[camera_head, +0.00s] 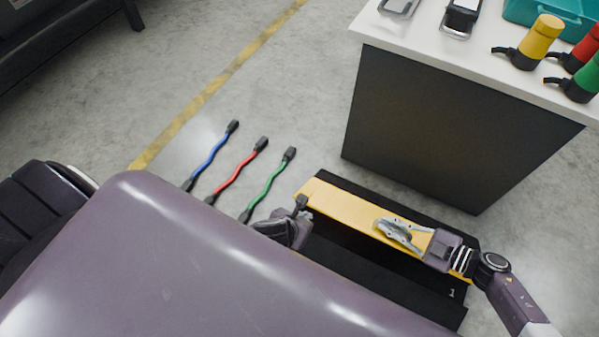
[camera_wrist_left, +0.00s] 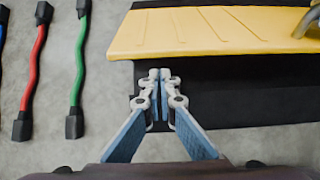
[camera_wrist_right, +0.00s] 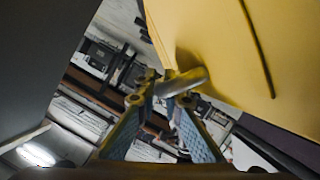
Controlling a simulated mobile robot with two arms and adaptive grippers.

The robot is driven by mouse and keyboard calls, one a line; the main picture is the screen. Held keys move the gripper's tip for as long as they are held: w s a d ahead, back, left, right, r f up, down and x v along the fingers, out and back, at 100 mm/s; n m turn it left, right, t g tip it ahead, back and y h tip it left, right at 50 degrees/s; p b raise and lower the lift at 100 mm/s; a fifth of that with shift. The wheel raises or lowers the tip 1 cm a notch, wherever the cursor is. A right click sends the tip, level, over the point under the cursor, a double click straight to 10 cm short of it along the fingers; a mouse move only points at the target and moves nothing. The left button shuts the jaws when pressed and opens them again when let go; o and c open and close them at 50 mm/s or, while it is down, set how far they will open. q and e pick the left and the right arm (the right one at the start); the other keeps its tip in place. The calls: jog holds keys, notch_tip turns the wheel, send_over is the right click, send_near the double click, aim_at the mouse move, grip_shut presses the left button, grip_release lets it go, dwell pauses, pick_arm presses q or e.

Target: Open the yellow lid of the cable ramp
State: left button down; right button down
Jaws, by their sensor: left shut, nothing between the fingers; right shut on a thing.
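The cable ramp is a long black base (camera_head: 375,278) on the floor with a yellow lid (camera_head: 345,208). The lid also fills the upper right of the right wrist view (camera_wrist_right: 225,45). My right gripper (camera_head: 388,226) is shut on a grey metal handle (camera_wrist_right: 188,82) on the lid. My left gripper (camera_head: 303,208) is shut and empty at the lid's near edge, towards its left end. In the left wrist view its fingertips (camera_wrist_left: 160,73) are over the black base, just short of the lid. How far the lid is tilted is hard to tell.
Blue (camera_head: 211,156), red (camera_head: 238,171) and green (camera_head: 270,185) cables lie on the floor left of the ramp. A dark cabinet with a white top (camera_head: 480,58) stands behind it, carrying coloured connectors (camera_head: 540,42) and a teal tote (camera_head: 555,12). Open floor lies between the cables and cabinet.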

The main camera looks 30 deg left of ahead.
pick_arm(q)
jog(key=shift+w+r, duration=0.45)
jog(key=shift+r, duration=0.25)
pick_arm(e)
jog(key=shift+w+d+f, duration=0.1)
